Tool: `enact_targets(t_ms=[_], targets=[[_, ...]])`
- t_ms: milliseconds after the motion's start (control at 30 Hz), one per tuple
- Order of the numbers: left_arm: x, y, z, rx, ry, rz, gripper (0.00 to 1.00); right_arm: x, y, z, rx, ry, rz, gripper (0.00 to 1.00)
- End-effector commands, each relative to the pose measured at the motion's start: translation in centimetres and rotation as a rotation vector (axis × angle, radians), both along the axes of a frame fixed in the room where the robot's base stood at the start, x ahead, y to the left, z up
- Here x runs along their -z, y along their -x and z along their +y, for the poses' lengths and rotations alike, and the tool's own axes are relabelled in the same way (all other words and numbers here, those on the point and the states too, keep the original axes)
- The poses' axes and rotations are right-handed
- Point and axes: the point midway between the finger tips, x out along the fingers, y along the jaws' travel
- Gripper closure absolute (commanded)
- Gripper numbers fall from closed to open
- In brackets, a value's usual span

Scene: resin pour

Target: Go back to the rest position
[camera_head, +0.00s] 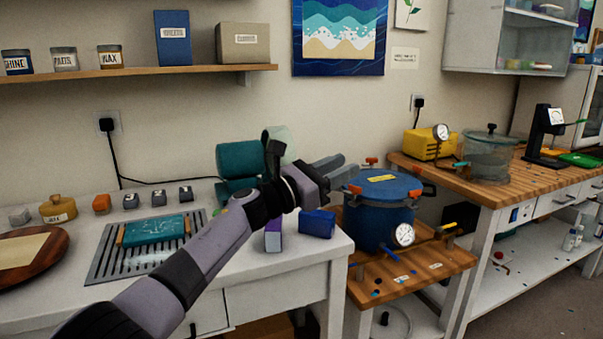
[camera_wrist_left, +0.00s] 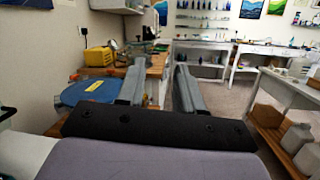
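My left arm reaches in from the lower left in the head view, over the white table. My left gripper (camera_head: 338,170) is held above the table's right end, with its fingers pointing right towards the blue pressure pot (camera_head: 368,226). In the left wrist view the two grey fingers of my left gripper (camera_wrist_left: 160,84) stand apart with nothing between them. The pot's lid (camera_wrist_left: 90,92) is left of the fingers there. My right gripper is in neither view.
The white table (camera_head: 268,286) holds a teal slab on a slotted rack (camera_head: 103,260), a blue box (camera_head: 317,223) and a teal cylinder (camera_head: 240,160) partly behind my arm. The pot stands on a low wooden stand (camera_head: 425,268). A wooden bench (camera_head: 500,193) is right. Open floor shows beyond the fingers.

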Motion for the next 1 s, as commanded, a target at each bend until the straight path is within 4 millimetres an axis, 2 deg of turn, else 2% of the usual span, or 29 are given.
enact_targets(t_ms=[33,267,567,767,1000], targets=[[2.0,0.1,0.6,-0.006,0.078,0.099,0.64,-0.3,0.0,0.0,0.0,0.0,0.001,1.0],[9.5,1.0,3.9,-0.04,0.446,0.524,0.64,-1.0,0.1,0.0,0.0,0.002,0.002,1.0],[19.9,5.0,9.8,-0.109,0.947,1.037,0.64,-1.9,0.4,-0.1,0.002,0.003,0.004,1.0],[26.4,9.6,14.2,-0.173,1.297,1.335,0.64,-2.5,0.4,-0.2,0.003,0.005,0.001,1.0],[33.1,17.3,19.3,-0.266,1.741,1.629,0.64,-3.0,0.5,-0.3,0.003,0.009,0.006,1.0]])
